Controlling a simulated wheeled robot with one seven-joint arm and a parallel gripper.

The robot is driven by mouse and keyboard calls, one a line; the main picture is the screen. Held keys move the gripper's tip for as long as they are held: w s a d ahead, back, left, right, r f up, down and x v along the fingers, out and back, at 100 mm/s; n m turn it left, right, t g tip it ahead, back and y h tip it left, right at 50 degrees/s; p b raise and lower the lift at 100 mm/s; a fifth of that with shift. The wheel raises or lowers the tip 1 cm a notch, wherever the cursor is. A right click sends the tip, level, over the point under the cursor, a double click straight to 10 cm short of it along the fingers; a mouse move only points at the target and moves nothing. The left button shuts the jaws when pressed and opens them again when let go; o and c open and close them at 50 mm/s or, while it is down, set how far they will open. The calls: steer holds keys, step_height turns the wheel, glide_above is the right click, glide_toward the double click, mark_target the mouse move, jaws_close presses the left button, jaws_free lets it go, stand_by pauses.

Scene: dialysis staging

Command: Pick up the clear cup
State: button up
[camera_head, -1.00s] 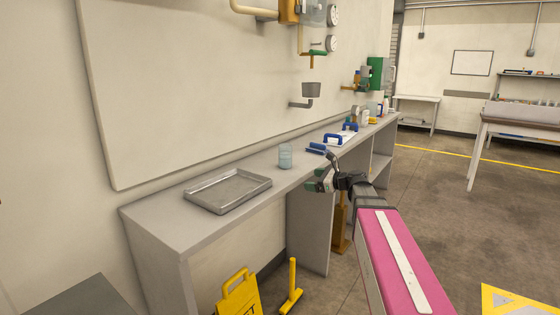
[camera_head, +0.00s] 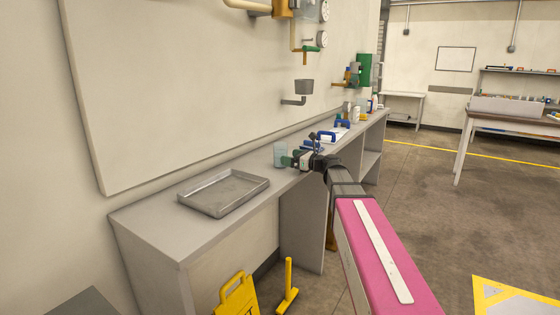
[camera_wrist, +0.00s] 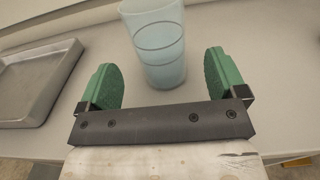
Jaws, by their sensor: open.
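The clear cup (camera_head: 280,153) stands upright on the grey counter (camera_head: 160,228), close to the wall side. My gripper (camera_wrist: 163,80) is open, with one green finger pad to the left of the cup and one to the right. The cup's lower part lies between or just ahead of the fingertips, with a gap on each side. In the head view my gripper (camera_head: 286,161) is right at the cup and partly overlaps its edge.
A grey metal tray (camera_head: 224,192) lies on the counter left of the cup, and its edge shows in the wrist view (camera_wrist: 40,85). Blue-handled items (camera_head: 327,137) and bottles (camera_head: 356,114) stand farther along. A yellow floor sign (camera_head: 237,296) is below the counter.

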mark_target(280, 154)
steer(key=shift+x, duration=2.95)
steer(key=shift+r, duration=0.1)
steer(key=c, duration=1.1)
